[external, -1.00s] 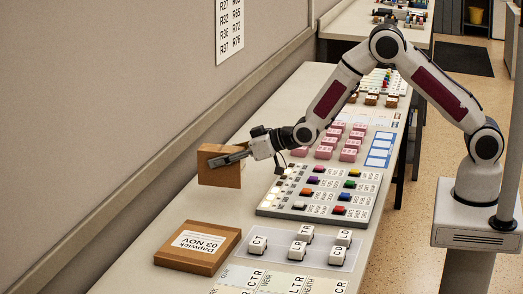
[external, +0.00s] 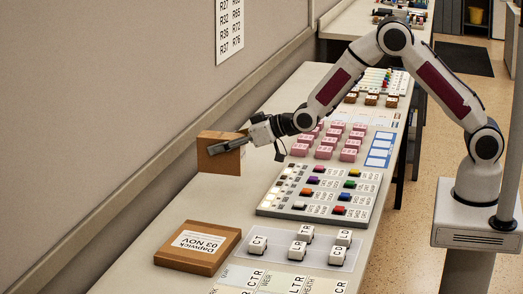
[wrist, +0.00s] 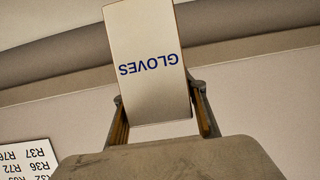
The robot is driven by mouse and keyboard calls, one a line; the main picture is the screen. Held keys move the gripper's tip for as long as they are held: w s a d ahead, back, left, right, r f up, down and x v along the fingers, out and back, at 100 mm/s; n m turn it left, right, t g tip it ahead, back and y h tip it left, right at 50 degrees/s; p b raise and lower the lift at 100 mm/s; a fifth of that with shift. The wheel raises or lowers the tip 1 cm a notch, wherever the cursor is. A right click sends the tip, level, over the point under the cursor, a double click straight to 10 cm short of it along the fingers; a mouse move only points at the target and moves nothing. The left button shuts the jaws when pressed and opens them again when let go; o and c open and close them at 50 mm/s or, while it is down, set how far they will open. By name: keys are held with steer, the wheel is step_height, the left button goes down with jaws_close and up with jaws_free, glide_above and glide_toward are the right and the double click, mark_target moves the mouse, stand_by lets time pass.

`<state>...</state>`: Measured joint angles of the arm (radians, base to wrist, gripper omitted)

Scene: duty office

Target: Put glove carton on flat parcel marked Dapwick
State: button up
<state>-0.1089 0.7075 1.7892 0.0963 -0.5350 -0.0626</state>
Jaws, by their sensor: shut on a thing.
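The glove carton (external: 217,158) is a brown box held in my gripper (external: 228,147), up over the bench at the wall side. In the wrist view the glove carton (wrist: 145,60) shows a pale face reading GLOVES, upside down, between the two fingers of my gripper (wrist: 163,115). My gripper is shut on it. The flat parcel marked Dapwick (external: 188,262) lies flat on the bench at the near left, with a white label reading Dapwick 03 NOV. Its top is bare apart from the label. The carton is farther along the bench than the parcel and apart from it.
A grey board (external: 268,209) with coloured blocks lies right of the carton. A pale mat with white lettered keys (external: 297,249) lies right of the parcel. Pink blocks (external: 349,155) stand farther back. The wall (external: 100,100) runs along the left. Bench between carton and parcel is clear.

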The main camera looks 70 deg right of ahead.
steer(key=shift+a, duration=0.1)
steer(key=s+a+r+n+y, duration=0.1)
steer(key=s+a+n+y, duration=0.1)
steer(key=a, duration=1.1)
steer(key=s+a+r+n+y, duration=0.2)
steer(key=s+a, duration=0.3)
steer(key=a, duration=0.9)
steer(key=shift+r+g+y, duration=0.15)
steer(key=shift+g+y, duration=0.15)
steer(key=shift+g, duration=0.1)
steer(key=shift+d, duration=0.1)
step_height(320, 180, down, 6)
steer(key=shift+f, duration=2)
steer(key=shift+f, duration=0.1)
